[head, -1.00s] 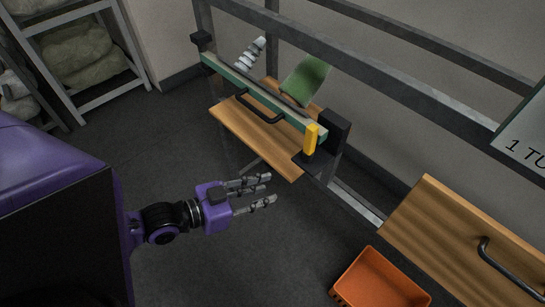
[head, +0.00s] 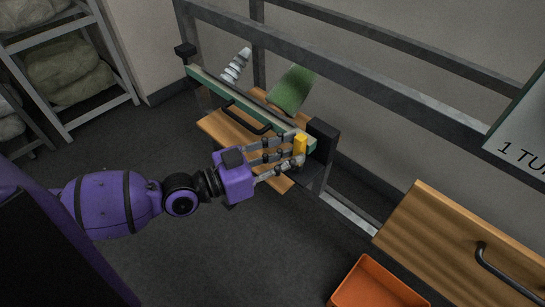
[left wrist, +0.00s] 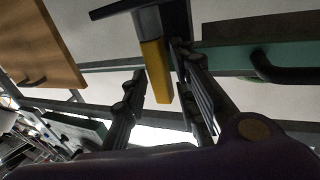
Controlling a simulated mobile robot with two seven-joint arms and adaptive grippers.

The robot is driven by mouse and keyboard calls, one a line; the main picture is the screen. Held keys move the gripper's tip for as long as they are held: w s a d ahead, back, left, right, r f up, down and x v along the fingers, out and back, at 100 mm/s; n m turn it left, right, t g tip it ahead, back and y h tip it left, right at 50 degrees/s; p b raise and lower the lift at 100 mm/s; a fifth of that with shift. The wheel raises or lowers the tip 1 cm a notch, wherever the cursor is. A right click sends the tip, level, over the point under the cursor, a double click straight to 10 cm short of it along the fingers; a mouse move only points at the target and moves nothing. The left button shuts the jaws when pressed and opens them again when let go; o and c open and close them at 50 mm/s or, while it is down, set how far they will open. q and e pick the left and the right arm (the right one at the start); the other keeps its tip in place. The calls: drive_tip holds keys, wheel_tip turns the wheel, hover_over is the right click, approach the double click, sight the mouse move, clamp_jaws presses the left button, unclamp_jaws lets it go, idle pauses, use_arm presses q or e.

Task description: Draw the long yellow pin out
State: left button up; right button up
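The long yellow pin (head: 300,146) stands upright at the right end of the green bar, beside a black block (head: 322,138). My left gripper (head: 297,152) has reached the pin, and its fingers lie on either side of it. In the left wrist view the yellow pin (left wrist: 157,72) hangs between the spread fingers. A gap shows between the pin and the left finger; the right fingers are close to it, and I cannot tell if they touch. The gripper is open. The pin's lower part is partly hidden by the fingers in the head view. My right gripper is out of view.
The green bar (head: 222,88) with a black handle crosses the frame over a wooden panel (head: 225,130). A metal rail (head: 350,78) runs above. A wooden panel with a handle (head: 450,240) and an orange bin (head: 375,285) are at the lower right.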

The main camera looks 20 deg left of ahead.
sight(296, 142)
use_arm(q)
drive_tip(key=shift+w+d, duration=0.2)
clamp_jaws()
drive_tip(key=shift+c, duration=1.7)
unclamp_jaws()
clamp_jaws()
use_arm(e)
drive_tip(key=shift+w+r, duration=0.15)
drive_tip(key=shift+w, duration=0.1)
use_arm(q)
drive_tip(key=shift+r, duration=0.3)
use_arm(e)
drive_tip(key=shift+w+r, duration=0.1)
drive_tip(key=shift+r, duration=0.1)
use_arm(q)
drive_tip(key=shift+r+p, duration=0.35)
drive_tip(key=shift+p, duration=0.15)
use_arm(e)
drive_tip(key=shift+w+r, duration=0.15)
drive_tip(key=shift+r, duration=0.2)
use_arm(q)
drive_tip(key=shift+r+p, duration=0.7)
drive_tip(key=shift+r, duration=0.2)
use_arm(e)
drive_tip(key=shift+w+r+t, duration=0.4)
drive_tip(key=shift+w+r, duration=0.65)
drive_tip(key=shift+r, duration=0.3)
